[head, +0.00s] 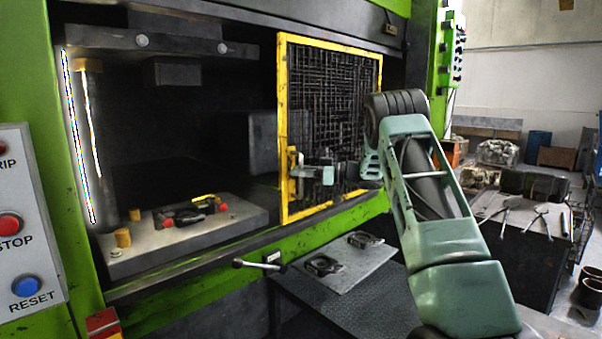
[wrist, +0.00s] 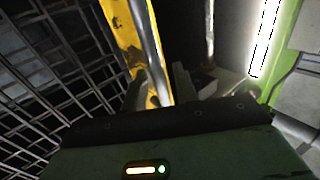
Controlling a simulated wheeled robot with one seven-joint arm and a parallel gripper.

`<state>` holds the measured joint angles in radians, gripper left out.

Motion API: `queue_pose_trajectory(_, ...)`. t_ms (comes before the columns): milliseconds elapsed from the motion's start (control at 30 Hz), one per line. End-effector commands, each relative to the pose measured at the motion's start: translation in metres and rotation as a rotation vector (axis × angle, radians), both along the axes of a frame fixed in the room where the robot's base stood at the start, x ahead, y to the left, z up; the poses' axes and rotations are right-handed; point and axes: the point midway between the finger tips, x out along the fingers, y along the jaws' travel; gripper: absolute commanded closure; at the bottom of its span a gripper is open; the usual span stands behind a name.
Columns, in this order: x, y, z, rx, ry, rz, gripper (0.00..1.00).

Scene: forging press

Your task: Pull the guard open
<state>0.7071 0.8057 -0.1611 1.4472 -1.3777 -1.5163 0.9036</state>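The guard (head: 330,110) is a black mesh panel in a yellow frame. It covers the right part of the press opening, and the left part is uncovered. Its handle (head: 292,176) is on the left upright of the frame. My gripper (head: 304,173) reaches across the mesh from the right and is at the handle. In the wrist view, the yellow upright (wrist: 124,35) and a grey handle bar (wrist: 149,45) run down between my two fingers (wrist: 160,88). The fingers stand apart, one on each side of the bar; a firm grip does not show.
Inside the press, a die with red-tipped parts (head: 190,211) lies on the bed (head: 220,232). A lever (head: 258,265) juts out below the opening. A plate with dark parts (head: 340,262) lies on the front table. A control panel (head: 25,220) is at left; a tool table (head: 525,225) is at right.

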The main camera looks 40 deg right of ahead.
Motion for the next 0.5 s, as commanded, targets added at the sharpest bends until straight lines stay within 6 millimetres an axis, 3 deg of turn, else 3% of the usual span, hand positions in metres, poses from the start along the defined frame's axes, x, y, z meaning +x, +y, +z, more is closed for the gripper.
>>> queue_pose_trajectory(267,-0.006,-0.004,-0.002,-0.001,0.001,-0.001,0.71)
queue_pose_trajectory(500,-0.043,-0.03,-0.005,-0.001,0.0,-0.005,0.71)
